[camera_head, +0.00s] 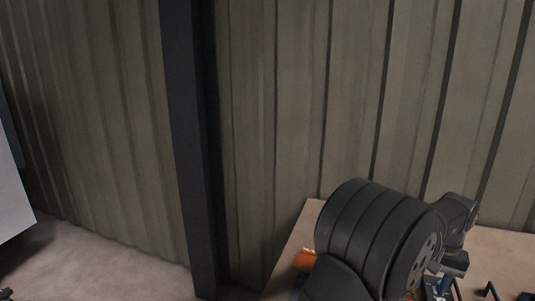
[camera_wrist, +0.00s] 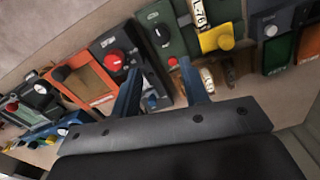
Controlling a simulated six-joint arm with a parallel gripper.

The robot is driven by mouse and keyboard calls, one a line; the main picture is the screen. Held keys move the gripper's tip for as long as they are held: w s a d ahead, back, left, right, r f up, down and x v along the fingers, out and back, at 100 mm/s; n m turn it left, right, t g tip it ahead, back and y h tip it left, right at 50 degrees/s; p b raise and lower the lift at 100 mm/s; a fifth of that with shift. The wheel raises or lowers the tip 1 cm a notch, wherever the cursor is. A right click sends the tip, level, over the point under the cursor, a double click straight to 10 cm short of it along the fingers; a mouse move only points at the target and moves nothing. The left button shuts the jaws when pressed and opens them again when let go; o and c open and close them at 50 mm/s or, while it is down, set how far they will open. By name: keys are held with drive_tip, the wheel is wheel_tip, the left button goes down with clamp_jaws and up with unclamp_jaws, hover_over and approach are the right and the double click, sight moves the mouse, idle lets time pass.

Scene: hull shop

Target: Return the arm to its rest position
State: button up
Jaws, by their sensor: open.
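My gripper (camera_wrist: 160,76) shows in the wrist view with its two blue fingers spread apart and nothing between them. Its fingers point over a row of control boxes, and I cannot tell how far above them they are. In the head view my dark arm fills the lower right, and the fingers cannot be made out there.
In the wrist view are an orange box (camera_wrist: 85,82) with a screen, a green panel (camera_wrist: 162,18) with a yellow part (camera_wrist: 216,38), and a dark box (camera_wrist: 275,22). In the head view a tabletop (camera_head: 290,245) meets a ribbed wall (camera_head: 300,100) beside a dark post (camera_head: 187,130).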

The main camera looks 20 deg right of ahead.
wheel_tip(320, 180, down, 13)
drive_tip(key=shift+w+a+f, duration=0.1)
drive_tip(key=shift+w+f, duration=0.05)
drive_tip(key=shift+f, duration=0.05)
drive_tip(key=shift+r+n, duration=0.2)
drive_tip(key=shift+n, duration=0.4)
wheel_tip(320, 180, up, 17)
wheel_tip(320, 180, down, 17)
drive_tip(key=m, duration=0.9)
drive_tip(key=shift+r, duration=0.1)
